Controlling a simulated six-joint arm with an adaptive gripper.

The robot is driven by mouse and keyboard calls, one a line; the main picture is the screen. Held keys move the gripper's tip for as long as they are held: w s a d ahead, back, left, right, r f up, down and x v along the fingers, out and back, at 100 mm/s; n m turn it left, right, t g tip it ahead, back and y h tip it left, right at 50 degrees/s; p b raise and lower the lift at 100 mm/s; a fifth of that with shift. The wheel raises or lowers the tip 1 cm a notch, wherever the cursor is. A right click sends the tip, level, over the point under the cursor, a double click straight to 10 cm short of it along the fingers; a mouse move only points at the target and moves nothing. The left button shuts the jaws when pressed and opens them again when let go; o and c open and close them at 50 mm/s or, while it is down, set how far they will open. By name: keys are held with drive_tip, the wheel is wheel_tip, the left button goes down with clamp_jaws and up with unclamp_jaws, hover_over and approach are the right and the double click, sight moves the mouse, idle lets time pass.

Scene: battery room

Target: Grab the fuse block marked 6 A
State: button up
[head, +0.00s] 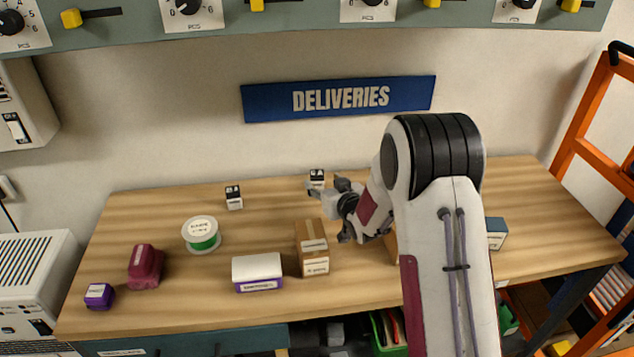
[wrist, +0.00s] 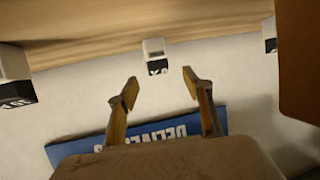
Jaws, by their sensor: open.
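A small white fuse block with a black label face (wrist: 154,50) stands on the bench ahead of my gripper (wrist: 160,84), roughly centred between the fingertips but beyond them. My gripper is open and empty; the fingers do not touch the block. In the head view this appears to be the block (head: 317,176) just behind my gripper (head: 326,190), partly covered by it. Similar blocks show at the wrist view's left edge (wrist: 15,75) and right edge (wrist: 270,34); another view of one is at the back left of the bench (head: 234,197). The label markings are too blurred to read surely.
A brown box (head: 312,250), a white-and-purple box (head: 257,270), a green spool (head: 202,235), a maroon item (head: 146,267) and a small purple box (head: 99,296) stand on the bench (head: 170,212). A blue DELIVERIES sign (head: 339,98) hangs behind. My arm hides the bench's middle right.

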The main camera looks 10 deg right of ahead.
sight(318, 177)
drive_tip(key=shift+w+f, duration=0.15)
idle(0.3)
drive_tip(key=shift+x, duration=1.2)
drive_tip(key=shift+w+f, duration=0.1)
drive_tip(key=shift+x, duration=2.45)
drive_tip(key=shift+d, duration=0.15)
drive_tip(key=c, duration=1.2)
